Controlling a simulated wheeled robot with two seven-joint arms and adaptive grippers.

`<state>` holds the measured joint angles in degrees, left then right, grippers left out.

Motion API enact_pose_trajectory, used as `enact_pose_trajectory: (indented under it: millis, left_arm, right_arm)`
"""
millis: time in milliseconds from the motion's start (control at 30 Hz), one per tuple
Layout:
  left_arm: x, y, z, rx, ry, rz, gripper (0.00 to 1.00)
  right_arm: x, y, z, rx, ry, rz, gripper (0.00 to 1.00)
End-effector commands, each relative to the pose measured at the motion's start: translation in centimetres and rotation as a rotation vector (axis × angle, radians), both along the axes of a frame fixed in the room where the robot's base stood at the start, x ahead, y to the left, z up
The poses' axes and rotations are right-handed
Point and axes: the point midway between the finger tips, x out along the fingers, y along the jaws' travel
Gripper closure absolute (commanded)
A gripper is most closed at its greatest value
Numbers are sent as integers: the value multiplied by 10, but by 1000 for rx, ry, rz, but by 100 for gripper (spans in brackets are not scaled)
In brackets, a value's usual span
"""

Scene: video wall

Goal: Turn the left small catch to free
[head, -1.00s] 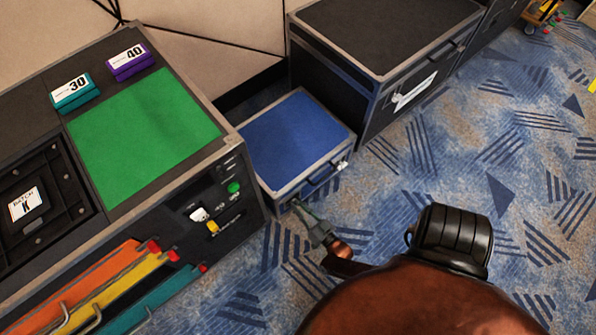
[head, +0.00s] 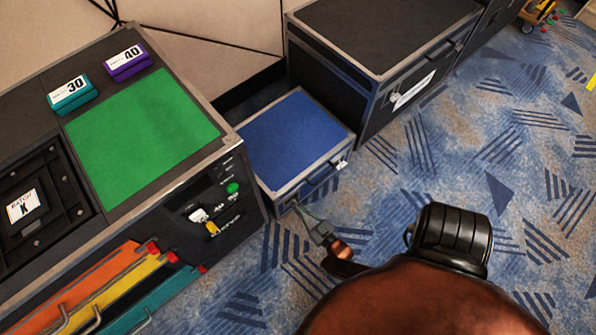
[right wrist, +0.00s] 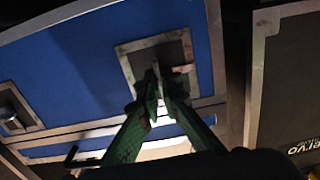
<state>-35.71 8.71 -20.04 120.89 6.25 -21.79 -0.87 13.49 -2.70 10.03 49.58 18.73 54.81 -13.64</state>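The blue-topped case (head: 290,140) stands on the floor. Its left small catch sits at the left end of the front side, mostly hidden by my right gripper (head: 299,207) in the head view. In the right wrist view the catch (right wrist: 157,52) shows as a thin upright tab on a square grey plate. The green fingers of my right gripper (right wrist: 164,88) close in on that tab from both sides and appear shut on it. Another metal fitting (head: 341,164) shows at the front's right end. My left gripper is not in view.
A dark bench (head: 230,140) with a green mat, number blocks and controls stands close left of the case. A large black case (head: 370,100) stands behind right. A black panel with pale lettering (right wrist: 290,95) is near my gripper. Carpet (head: 420,150) is clear to the right.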

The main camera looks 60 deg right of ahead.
Motion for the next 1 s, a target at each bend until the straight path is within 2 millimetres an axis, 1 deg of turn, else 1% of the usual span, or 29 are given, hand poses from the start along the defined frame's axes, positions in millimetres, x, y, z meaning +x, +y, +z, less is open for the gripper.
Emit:
enact_pose_trajectory:
  millis: [33,100,133,367,1000]
  left_arm:
    - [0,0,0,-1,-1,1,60]
    - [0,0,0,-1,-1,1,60]
    - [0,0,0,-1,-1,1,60]
    - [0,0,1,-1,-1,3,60]
    - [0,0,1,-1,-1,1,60]
  right_arm:
    - [9,-4,7,-9,-16,2,100]
    - [9,-4,8,-9,-16,2,100]
    - [9,-5,8,-9,-16,2,93]
    - [9,-5,9,-10,-17,1,78]
    - [6,-2,6,16,-22,3,78]
